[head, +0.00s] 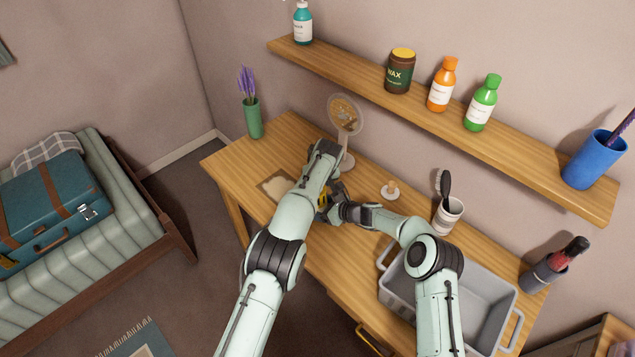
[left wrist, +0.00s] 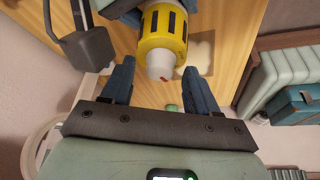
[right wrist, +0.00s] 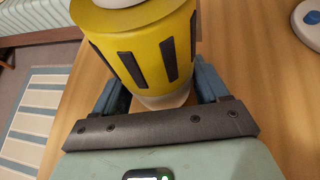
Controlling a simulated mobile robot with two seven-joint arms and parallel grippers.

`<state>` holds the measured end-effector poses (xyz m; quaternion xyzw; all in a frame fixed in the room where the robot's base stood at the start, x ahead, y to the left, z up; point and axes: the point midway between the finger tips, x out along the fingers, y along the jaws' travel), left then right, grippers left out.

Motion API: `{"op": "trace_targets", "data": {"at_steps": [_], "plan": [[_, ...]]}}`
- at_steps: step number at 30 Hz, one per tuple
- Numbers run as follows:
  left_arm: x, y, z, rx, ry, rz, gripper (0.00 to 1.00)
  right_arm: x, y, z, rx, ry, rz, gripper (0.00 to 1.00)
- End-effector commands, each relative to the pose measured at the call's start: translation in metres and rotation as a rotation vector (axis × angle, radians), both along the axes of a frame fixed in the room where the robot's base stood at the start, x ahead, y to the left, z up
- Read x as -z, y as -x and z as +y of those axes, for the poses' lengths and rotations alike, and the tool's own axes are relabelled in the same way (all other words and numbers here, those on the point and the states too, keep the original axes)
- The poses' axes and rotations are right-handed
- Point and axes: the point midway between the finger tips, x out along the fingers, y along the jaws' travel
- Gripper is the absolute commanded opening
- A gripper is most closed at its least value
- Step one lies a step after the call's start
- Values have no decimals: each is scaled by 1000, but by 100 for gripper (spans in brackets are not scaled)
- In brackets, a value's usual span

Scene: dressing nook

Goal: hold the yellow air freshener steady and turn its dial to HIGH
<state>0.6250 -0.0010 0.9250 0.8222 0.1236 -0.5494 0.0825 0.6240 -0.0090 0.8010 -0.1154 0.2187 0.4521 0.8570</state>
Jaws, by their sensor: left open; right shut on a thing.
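The yellow air freshener (left wrist: 160,30) has dark slots around its body and a pale dial (left wrist: 160,64) with a red mark at its end. In the head view only a sliver of yellow (head: 322,202) shows between my grippers. My right gripper (right wrist: 155,80) is shut on the yellow body, which also fills the top of the right wrist view (right wrist: 150,45). My left gripper (left wrist: 158,72) is open, with its fingers apart on either side of the dial and a gap on each side. No HIGH label is legible.
A round mirror (head: 346,115) stands behind my left arm. A purple-flowered vase (head: 253,118) stands at the back left.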

Motion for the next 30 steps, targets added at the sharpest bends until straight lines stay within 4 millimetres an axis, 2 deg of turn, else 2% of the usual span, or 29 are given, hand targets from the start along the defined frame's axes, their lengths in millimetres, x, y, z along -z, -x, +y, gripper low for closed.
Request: {"op": "trace_targets", "data": {"at_steps": [8,9,13,14,23,30], "plan": [[2,-1,0,1,1,0,60,0,0,0,0,0,1,57],[2,-1,0,1,1,0,53,1,0,0,0,0,1,57],[1,-1,0,1,1,0,11,1,0,0,0,1,1,57],[1,-1,0,1,1,0,5,1,0,0,0,1,1,57],[1,-1,1,25,2,1,4,1,0,0,0,1,1,57],[1,-1,2,144,5,1,4,1,0,0,0,1,1,57]]}}
